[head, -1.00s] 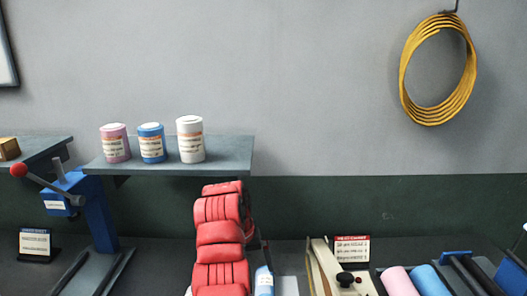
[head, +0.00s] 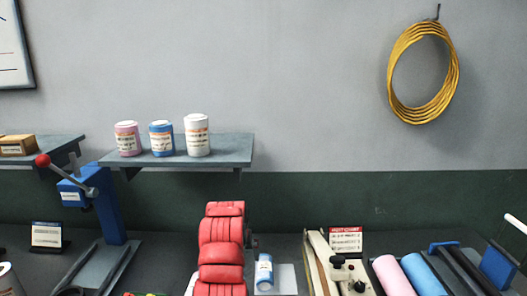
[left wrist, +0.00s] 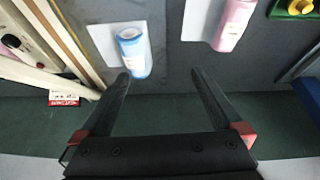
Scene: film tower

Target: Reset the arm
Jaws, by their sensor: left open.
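My left gripper (left wrist: 160,95) shows in the left wrist view with its two dark fingers wide apart and nothing between them. A blue labelled roll (left wrist: 134,52) on a white mat lies beyond the left finger's tip, apart from it. A pink labelled roll (left wrist: 233,22) on another white mat lies beyond the right finger. In the head view, a red segmented form (head: 221,255), likely my left arm, rises from the bottom edge; its gripper is not clear there. The blue roll (head: 264,273) stands just right of it. My right gripper is in neither view.
A wall shelf (head: 225,150) holds three labelled cans (head: 161,139). A blue lever press (head: 105,210) stands at left. A wooden-sided device (head: 318,258), a red-topped sign (head: 346,241) and larger pink (head: 394,276) and blue rolls (head: 422,274) are at right.

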